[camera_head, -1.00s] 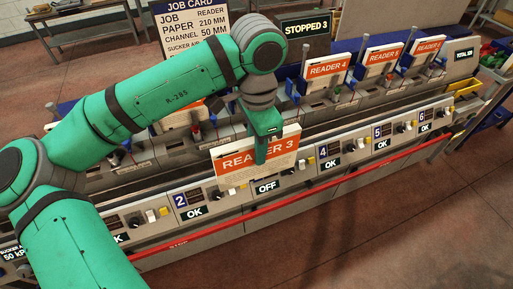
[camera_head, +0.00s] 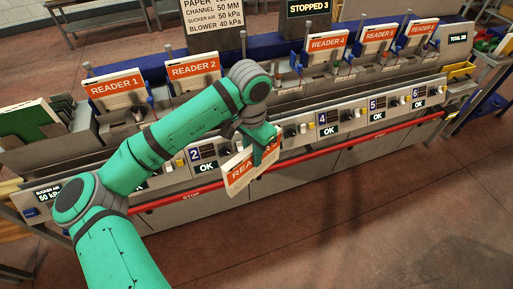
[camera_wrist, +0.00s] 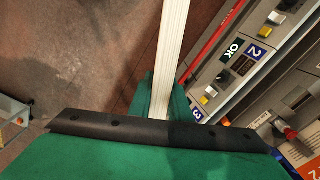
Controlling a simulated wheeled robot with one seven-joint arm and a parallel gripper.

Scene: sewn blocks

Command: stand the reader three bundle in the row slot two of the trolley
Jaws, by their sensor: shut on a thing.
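The reader three bundle (camera_head: 240,173) is a white block of sheets with an orange label, partly covered by my gripper. My gripper (camera_head: 264,150) is shut on it and holds it tilted in front of the machine's front panel, near the red rail. In the wrist view the bundle (camera_wrist: 173,50) shows edge-on as a white strip between the green fingers (camera_wrist: 163,100). I cannot make out the trolley or its row slot two for certain in these views.
The machine's red rail (camera_head: 345,143) runs along its front. Reader 1 (camera_head: 116,86), Reader 2 (camera_head: 193,68), Reader 4 (camera_head: 327,44) and further bundles stand in the machine's stations. A grey bin with green sheets (camera_head: 40,120) is at left. The floor (camera_head: 380,210) in front is clear.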

